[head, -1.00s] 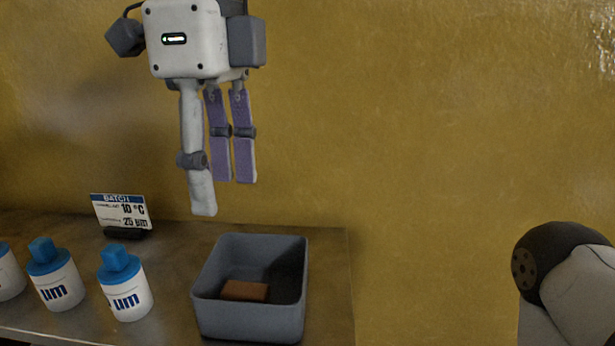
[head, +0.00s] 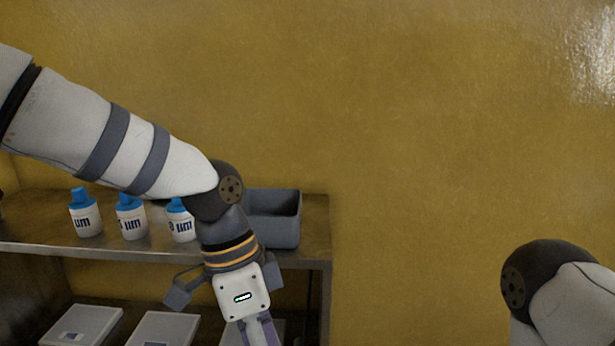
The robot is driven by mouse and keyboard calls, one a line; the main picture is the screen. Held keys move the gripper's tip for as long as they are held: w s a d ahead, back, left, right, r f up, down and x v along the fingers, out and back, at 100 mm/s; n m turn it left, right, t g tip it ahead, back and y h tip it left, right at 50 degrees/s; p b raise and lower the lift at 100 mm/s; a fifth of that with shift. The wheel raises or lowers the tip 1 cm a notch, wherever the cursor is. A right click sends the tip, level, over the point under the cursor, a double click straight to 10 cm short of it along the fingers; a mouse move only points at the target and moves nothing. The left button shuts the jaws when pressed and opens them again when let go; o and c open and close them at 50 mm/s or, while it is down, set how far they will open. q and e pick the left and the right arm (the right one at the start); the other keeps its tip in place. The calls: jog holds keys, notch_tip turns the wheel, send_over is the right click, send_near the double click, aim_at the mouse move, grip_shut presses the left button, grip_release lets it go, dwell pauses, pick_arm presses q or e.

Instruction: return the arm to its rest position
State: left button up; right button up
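My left arm comes in from the upper left and bends down in front of the shelf. My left gripper (head: 259,332) hangs at the bottom edge of the head view, in front of the shelf. Its fingertips are cut off, so I cannot tell whether it is open or shut. I see nothing held in the visible part. My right arm shows only a dark joint and a pale link at the lower right; its gripper is out of view.
A grey bin (head: 283,229) stands at the right end of the upper shelf (head: 120,251), partly behind my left arm. Several white bottles with blue caps (head: 86,216) stand to its left. Pale lidded boxes (head: 165,330) sit below. Open wall lies right of the shelf.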

pick_arm(q)
jog(key=s+a+f+n+h, duration=0.15)
jog(key=s+f+n, duration=0.5)
jog(key=f, duration=0.85)
jog(key=s+a+f+n+y, duration=0.1)
jog(key=s+a+f+n, duration=0.1)
jog(key=s+a+f, duration=0.2)
jog(key=s+a+f+n+y, duration=0.1)
jog(key=s+a+f+n, duration=0.2)
jog(key=s+a, duration=0.3)
jog(key=s+a+f+n+y, duration=0.2)
jog(key=s+a+f+n, duration=0.1)
jog(key=s, duration=0.7)
jog(key=shift+s+a+f+t, duration=0.35)
jog(key=shift+a+f, duration=0.45)
jog(key=shift+a, duration=0.4)
